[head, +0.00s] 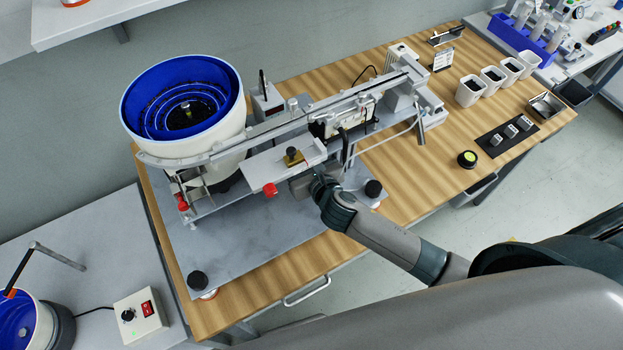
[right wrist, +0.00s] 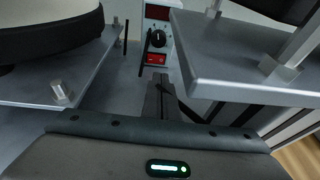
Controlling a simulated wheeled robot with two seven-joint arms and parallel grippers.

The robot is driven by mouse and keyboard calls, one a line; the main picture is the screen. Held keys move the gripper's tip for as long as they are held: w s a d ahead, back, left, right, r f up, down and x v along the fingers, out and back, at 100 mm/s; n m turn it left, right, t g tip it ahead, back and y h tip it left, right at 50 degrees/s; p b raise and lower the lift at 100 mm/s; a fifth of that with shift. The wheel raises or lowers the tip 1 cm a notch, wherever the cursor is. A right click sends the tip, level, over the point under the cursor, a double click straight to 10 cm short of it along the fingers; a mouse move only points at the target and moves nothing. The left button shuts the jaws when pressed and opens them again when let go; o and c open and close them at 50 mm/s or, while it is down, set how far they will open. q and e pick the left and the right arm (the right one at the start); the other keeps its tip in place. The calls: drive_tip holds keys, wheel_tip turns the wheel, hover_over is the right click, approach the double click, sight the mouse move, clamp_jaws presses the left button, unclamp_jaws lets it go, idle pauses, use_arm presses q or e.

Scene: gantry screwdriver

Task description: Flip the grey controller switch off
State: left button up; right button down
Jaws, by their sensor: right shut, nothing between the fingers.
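The grey controller (head: 267,103) stands behind the rail in the head view, its front mostly hidden there. In the right wrist view the controller (right wrist: 157,30) shows a red display at the top, a black knob (right wrist: 158,39) and a red rocker switch (right wrist: 157,59) below it. My right gripper (right wrist: 159,82) is shut and empty, its fingertips just below the switch in the picture and pointing at the controller's front. I cannot tell whether they touch it. In the head view my right gripper's body (head: 305,186) is low beside the rail, its fingers hidden. My left gripper is not in view.
A blue bowl feeder (head: 135,105) stands left of the controller. The linear rail (head: 290,122) crosses above my gripper's reach. Grey plates flank the gap in the wrist view. A second, pale controller (head: 140,316) with a red switch sits on the lower-left table.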

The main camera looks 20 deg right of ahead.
drive_tip(key=s, duration=0.3)
drive_tip(key=s+d+b, duration=0.1)
drive_tip(key=s, duration=0.2)
drive_tip(key=s+b, duration=0.1)
drive_tip(key=s, duration=0.2)
drive_tip(key=shift+d, duration=0.15)
